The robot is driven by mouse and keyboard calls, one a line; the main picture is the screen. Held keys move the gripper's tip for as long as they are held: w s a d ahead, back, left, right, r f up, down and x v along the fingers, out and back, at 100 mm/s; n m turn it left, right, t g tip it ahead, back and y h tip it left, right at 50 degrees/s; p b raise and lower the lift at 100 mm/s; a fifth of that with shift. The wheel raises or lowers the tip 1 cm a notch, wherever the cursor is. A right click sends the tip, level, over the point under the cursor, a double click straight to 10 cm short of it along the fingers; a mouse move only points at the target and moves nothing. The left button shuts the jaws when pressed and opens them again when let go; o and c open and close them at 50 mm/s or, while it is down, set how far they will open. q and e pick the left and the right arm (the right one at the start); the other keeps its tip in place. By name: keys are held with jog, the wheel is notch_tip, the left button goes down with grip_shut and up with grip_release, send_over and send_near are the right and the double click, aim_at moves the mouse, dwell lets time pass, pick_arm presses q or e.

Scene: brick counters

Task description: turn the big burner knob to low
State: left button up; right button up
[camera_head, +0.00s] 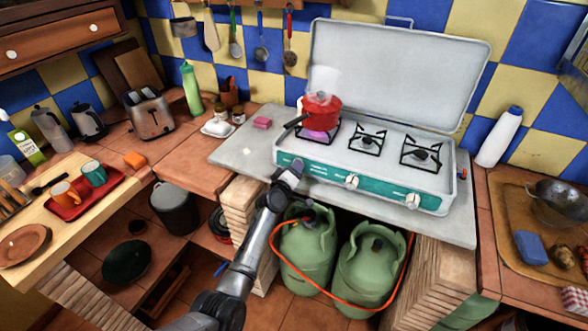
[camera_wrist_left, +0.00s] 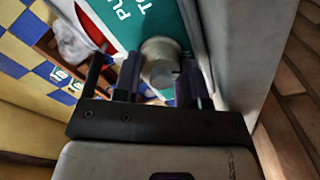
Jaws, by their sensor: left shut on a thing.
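The camping stove (camera_head: 430,195) stands on the grey counter with its lid raised and a green front panel. Its leftmost burner knob (camera_wrist_left: 160,62) is pale and round, and in the wrist view it sits between my fingers. My left gripper (camera_head: 291,168) is at the left end of the green panel and is shut on this knob; it also shows in the left wrist view (camera_wrist_left: 158,82). In the head view the gripper mostly hides this knob. Two other knobs, the middle one (camera_head: 352,182) and the right one (camera_head: 412,200), are free. My right gripper is not in view.
A red pot (camera_head: 321,106) stands on the left burner, where a purple-pink glow shows. Two green gas bottles (camera_head: 308,255) with an orange hose stand under the counter. A pink sponge (camera_head: 262,123) lies left of the stove. The counter front left of the stove is clear.

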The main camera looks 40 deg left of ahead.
pick_arm(q)
jog(key=shift+n, duration=0.3)
dwell(0.4)
jog(key=o, duration=0.9)
